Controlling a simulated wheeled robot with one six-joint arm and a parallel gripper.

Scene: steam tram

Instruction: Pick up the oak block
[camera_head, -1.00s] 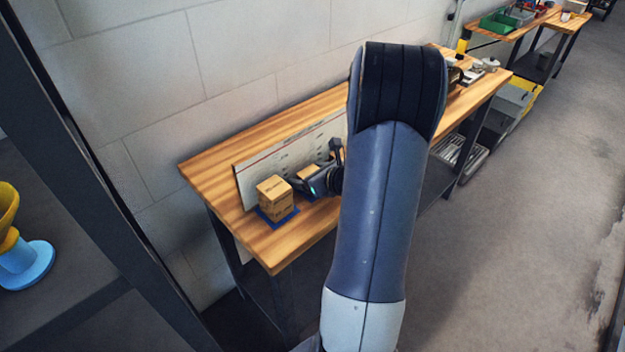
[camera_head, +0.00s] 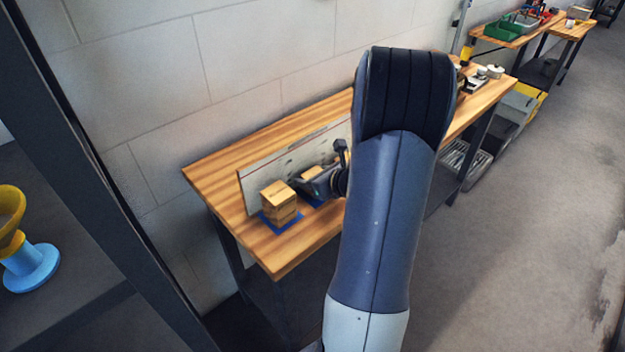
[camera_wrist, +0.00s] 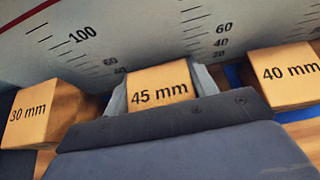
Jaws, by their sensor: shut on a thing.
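An oak-coloured block marked "45 mm" (camera_wrist: 159,83) sits between the jaws of my gripper (camera_wrist: 162,90) in the wrist view. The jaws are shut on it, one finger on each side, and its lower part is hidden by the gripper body. In the head view my gripper (camera_head: 318,185) is over the bench by the scale board, with the top of a block (camera_head: 312,172) showing at it. A block marked "30 mm" (camera_wrist: 40,112) stands to the left in the wrist view. One marked "40 mm" (camera_wrist: 291,74) stands close on the right.
A wooden block or stack (camera_head: 279,205) stands on a blue pad left of my gripper on the wooden bench (camera_head: 215,183). The white scale board (camera_head: 250,180) stands upright behind. The bench's front left is bare. A blue and yellow object (camera_head: 28,262) is at far left.

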